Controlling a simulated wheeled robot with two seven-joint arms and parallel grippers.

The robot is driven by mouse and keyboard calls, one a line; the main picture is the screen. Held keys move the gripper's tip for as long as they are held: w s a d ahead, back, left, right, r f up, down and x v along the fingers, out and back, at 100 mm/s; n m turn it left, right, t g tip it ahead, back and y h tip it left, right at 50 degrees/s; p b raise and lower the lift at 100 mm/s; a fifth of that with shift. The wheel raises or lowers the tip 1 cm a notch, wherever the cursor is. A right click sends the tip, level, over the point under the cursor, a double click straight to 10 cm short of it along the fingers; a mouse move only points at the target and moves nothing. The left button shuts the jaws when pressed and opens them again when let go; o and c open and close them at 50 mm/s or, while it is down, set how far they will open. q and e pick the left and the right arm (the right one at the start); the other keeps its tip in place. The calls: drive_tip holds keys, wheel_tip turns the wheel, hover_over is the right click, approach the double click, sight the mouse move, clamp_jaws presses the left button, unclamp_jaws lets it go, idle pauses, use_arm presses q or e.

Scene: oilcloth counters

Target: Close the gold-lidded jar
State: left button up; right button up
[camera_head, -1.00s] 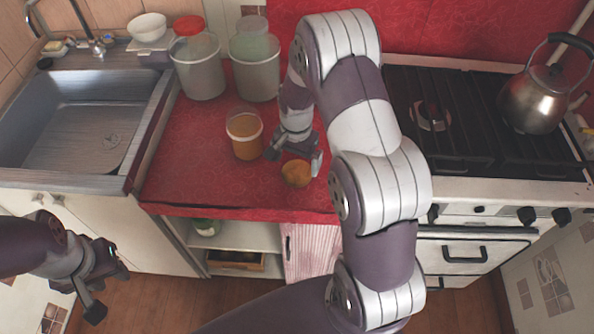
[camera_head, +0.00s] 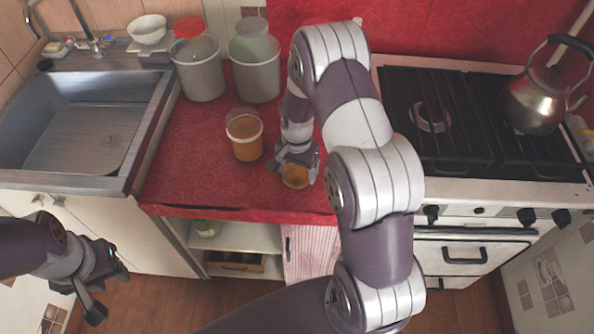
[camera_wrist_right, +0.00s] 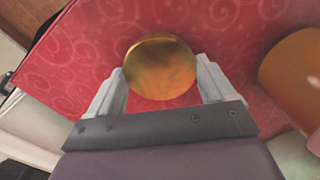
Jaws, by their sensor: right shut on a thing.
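The gold lid (camera_head: 295,177) is a round golden disc near the front edge of the red counter. My right gripper (camera_head: 296,168) is over it, shut on it with one finger on each side. The right wrist view also shows the lid (camera_wrist_right: 160,66) between the two fingers. The jar (camera_head: 245,138) stands upright and open on the counter, left of and behind the lid. It is clear with orange-brown contents, and part of it shows at the right of the wrist view (camera_wrist_right: 293,75). My left gripper (camera_head: 110,292) is open and empty, below the sink in the picture.
Two large canisters, one red-lidded (camera_head: 200,72) and one green-lidded (camera_head: 254,65), stand behind the jar. The sink (camera_head: 90,125) is at left. The stove (camera_head: 465,130) with a kettle (camera_head: 531,100) is at right. The counter's front left is clear.

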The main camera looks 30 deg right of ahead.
sight(299, 172)
drive_tip(key=shift+r, duration=0.1)
drive_tip(key=r, duration=0.4)
drive_tip(key=shift+d+r, duration=0.1)
drive_tip(key=shift+d, duration=0.15)
use_arm(q)
drive_tip(key=shift+f, duration=0.3)
use_arm(e)
drive_tip(key=s+d+r, duration=0.5)
drive_tip(key=d+r, duration=0.1)
drive_tip(key=d, duration=0.3)
drive_tip(key=shift+s+d+r, duration=0.25)
drive_tip(key=shift+d+r, duration=0.05)
drive_tip(key=shift+d, duration=0.1)
